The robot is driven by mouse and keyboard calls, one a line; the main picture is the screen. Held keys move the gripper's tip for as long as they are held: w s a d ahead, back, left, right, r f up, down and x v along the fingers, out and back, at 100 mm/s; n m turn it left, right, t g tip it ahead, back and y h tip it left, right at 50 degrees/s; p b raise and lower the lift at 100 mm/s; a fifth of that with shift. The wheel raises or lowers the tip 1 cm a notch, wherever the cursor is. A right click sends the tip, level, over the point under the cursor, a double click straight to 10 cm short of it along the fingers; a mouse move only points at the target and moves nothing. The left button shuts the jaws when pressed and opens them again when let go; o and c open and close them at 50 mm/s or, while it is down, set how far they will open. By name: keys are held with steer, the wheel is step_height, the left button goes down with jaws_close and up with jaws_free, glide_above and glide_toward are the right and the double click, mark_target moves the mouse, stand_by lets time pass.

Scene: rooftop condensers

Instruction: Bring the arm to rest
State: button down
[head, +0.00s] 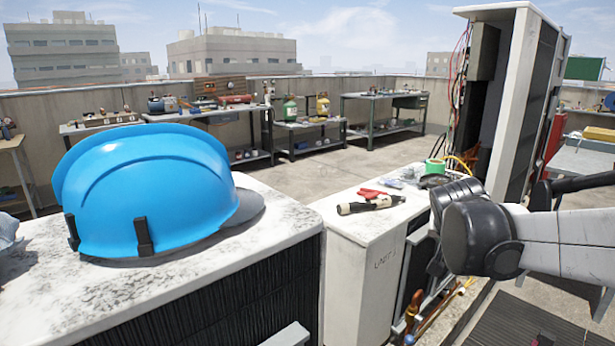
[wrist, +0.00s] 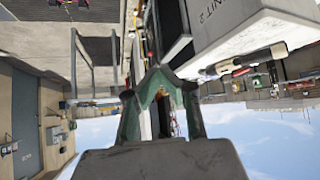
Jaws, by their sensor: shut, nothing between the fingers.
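My arm (head: 565,245) reaches in from the right in the head view, its dark wrist beside the front right corner of the second condenser (head: 360,225). My gripper (wrist: 160,75) shows in the wrist view with its greenish fingers drawn together and nothing between them. In the head view the fingers are mostly hidden by the wrist, so I cannot tell whether they touch the condenser. The wrist view is upside down, with the condenser's "UNIT 2" face at the upper right.
A blue hard hat (head: 145,190) sits on the near left condenser. A cream-and-black tool (head: 370,204), a red-handled tool (head: 372,193) and a green tape roll (head: 434,167) lie on the second condenser. A tall open cabinet (head: 515,100) stands behind my arm. Open floor lies toward the far workbenches.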

steer(key=s+a+f+n+y, duration=0.15)
steer(key=s+a, duration=0.25)
steer(key=s, duration=0.5)
steer(key=s+a+f+n+g+y, duration=0.1)
steer(key=s+a+f+n, duration=0.15)
steer(key=s, duration=0.55)
steer(key=s+a+f+n+y, duration=0.1)
steer(key=s+a+y, duration=0.1)
steer(key=s+a, duration=0.5)
step_height(320, 180, up, 15)
steer(key=s+d+p, duration=0.2)
steer(key=p, duration=1.3)
steer(key=shift+s, duration=0.15)
